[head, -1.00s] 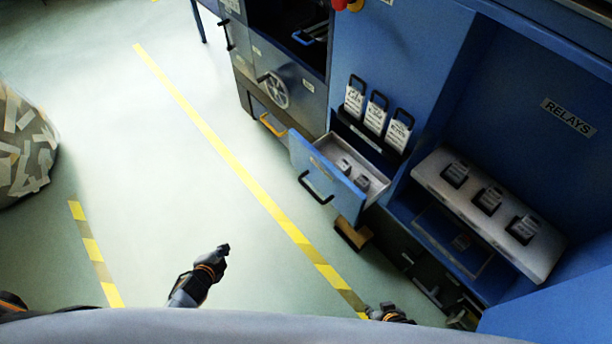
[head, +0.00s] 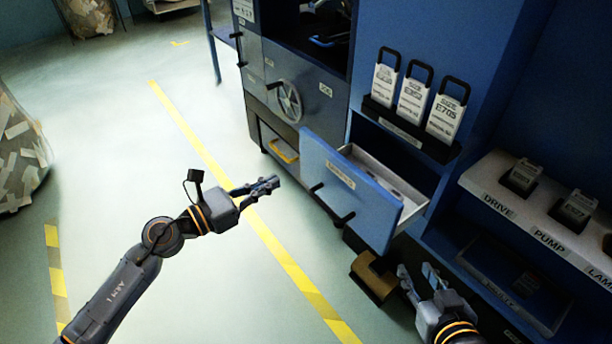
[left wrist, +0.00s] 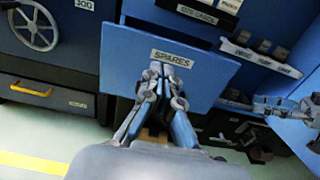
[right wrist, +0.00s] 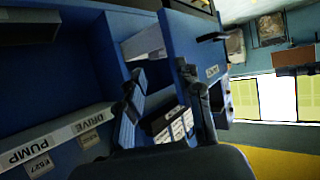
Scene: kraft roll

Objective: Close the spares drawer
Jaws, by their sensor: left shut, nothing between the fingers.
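The spares drawer (head: 350,185) stands pulled out of the blue cabinet, with its blue front, pale inside and black handle (head: 332,207). In the left wrist view its front (left wrist: 125,60) faces me, with the SPARES label (left wrist: 171,58). My left gripper (head: 268,187) is shut and empty, left of the drawer front with a gap in the head view. In the left wrist view its fingertips (left wrist: 160,72) overlap the front just below the label and hide the handle. My right gripper (head: 415,268) is open and empty, below and right of the drawer; its spread fingers show in the right wrist view (right wrist: 163,88).
A brown block-like thing (head: 374,277) sits below the drawer. A relay shelf (head: 540,215) juts out at right. Grey cabinets with a handwheel (head: 290,100) stand beyond.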

